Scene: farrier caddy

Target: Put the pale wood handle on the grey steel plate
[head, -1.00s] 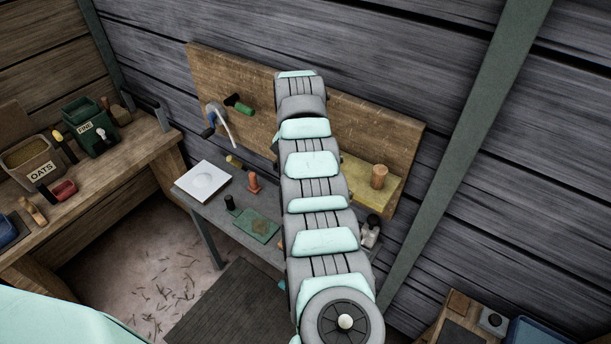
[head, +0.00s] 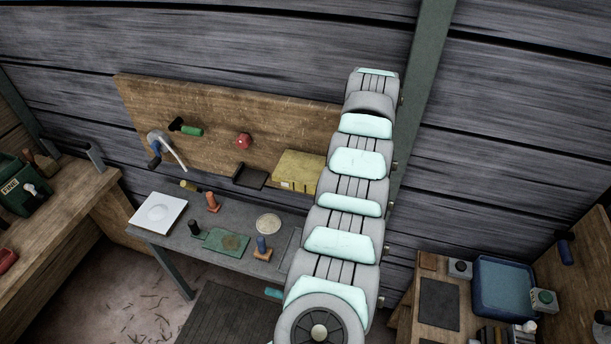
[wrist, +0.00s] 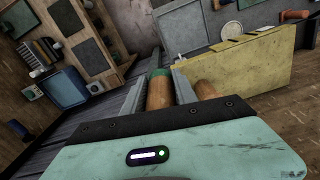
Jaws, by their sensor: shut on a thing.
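In the wrist view my gripper (wrist: 158,92) is shut on an upright pale wood handle (wrist: 158,95) with a green end. The fingers are on either side of it, and it is held in the air. In the head view my gripper and the held handle are hidden behind my arm. A dark grey plate (head: 438,303), which looks like the steel plate, lies flat on the right-hand bench. It also shows in the wrist view (wrist: 92,56), at upper left and well away from my gripper. Nothing is on it.
A second wood cylinder (wrist: 205,90) shows just right of the fingers, near the yellow block (wrist: 245,70). The middle bench (head: 190,244) holds a white plate (head: 158,212) and several pegs.

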